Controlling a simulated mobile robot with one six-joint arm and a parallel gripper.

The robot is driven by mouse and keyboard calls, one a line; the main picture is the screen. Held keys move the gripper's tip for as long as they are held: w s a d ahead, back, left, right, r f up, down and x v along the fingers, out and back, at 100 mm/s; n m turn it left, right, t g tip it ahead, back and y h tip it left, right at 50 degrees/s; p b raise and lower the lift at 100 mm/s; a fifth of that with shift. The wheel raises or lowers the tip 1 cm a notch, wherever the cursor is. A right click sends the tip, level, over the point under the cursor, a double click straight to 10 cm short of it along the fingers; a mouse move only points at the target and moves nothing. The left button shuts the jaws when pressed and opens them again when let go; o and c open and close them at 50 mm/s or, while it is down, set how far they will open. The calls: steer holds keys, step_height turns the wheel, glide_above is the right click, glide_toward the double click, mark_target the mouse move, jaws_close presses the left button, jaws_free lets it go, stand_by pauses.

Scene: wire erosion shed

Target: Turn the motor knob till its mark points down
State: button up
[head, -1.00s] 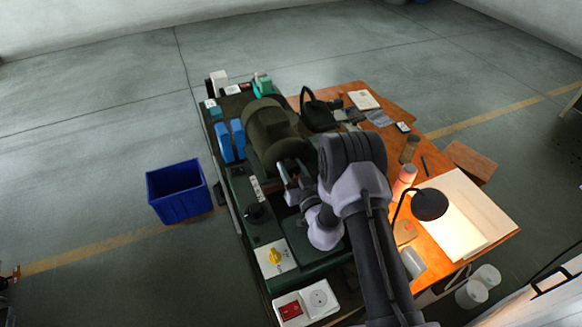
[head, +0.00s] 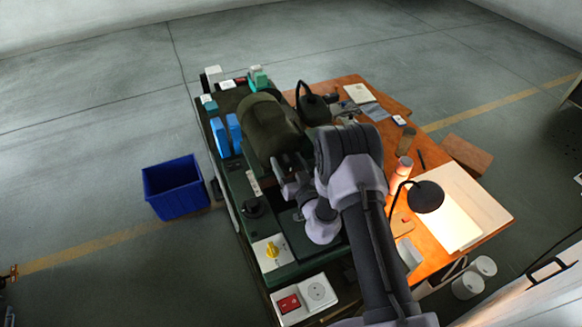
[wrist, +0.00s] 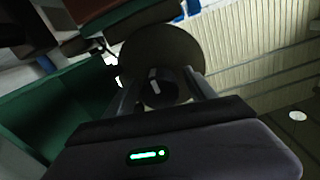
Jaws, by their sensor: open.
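The motor (head: 266,128) is a dark olive cylinder lying on the green machine bench. Its round end face (wrist: 185,45) fills the upper middle of the wrist view. The motor knob (wrist: 165,97) is dark and round, with a short pale mark (wrist: 154,80) pointing up and slightly left in that picture. My gripper (wrist: 161,88) is open, with one finger on each side of the knob; I cannot tell whether they touch it. In the head view, my gripper (head: 283,176) is at the motor's near end and the knob is hidden.
A yellow rotary switch (head: 272,250), a black knob (head: 254,207) and a red-switch socket panel (head: 304,298) are along the bench's near side. A blue bin (head: 174,188) stands on the floor at left. A desk lamp (head: 428,197) is on the wooden table at right.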

steer(key=b+v, duration=0.3)
steer(key=v, duration=1.4)
steer(key=shift+b, duration=0.3)
steer(key=shift+s+d, duration=0.1)
